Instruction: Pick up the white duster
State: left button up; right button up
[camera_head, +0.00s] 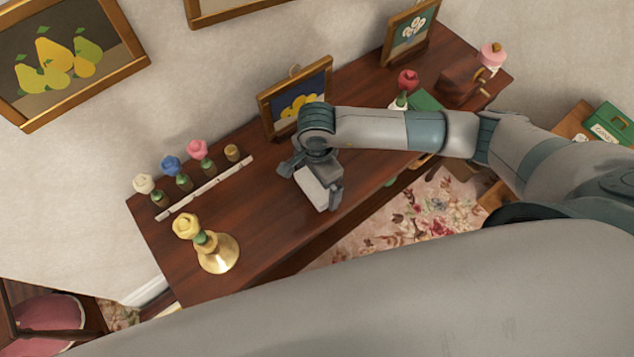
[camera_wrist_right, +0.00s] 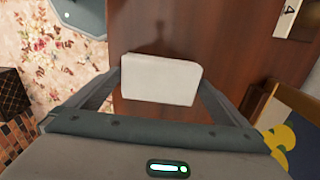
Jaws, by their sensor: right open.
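The white duster (camera_head: 318,190) is a pale block on the dark wooden tabletop (camera_head: 265,215), near the front edge, in the head view. My right gripper (camera_head: 312,183) is over it from above, with a finger on either side. In the right wrist view the duster (camera_wrist_right: 160,80) lies between the two open fingers of the right gripper (camera_wrist_right: 158,84). I cannot tell whether the fingers touch it. The hand covers part of the duster in the head view. My left gripper is not in view.
A framed picture (camera_head: 296,97) stands behind the hand. A brass holder (camera_head: 218,254) with a yellow rose and a row of small bottles with roses behind a white strip (camera_head: 205,188) stand to the left. A red rose (camera_head: 408,80) stands to the right.

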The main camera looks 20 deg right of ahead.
aim_at(317, 183)
jog(key=shift+c, duration=0.3)
jog(key=c, duration=0.7)
jog(key=shift+r, duration=0.1)
jog(key=shift+r+b, duration=0.5)
jog(key=shift+r, duration=0.05)
notch_tip(317, 183, up, 2)
jog(key=shift+r+b, duration=0.1)
jog(key=shift+b, duration=0.6)
jog(key=d+r+b, duration=0.1)
jog(key=d+r, duration=0.1)
jog(key=d, duration=0.1)
jog(key=s+d+r+b, duration=0.1)
jog(key=d+r+b, duration=0.1)
jog(key=d+r, duration=0.1)
jog(key=s+d+r+b, duration=0.1)
jog(key=d+r+b, duration=0.1)
jog(key=d, duration=0.3)
jog(key=shift+s+d+r, duration=0.2)
jog(key=shift+d+r, duration=0.05)
jog(key=shift+r, duration=0.05)
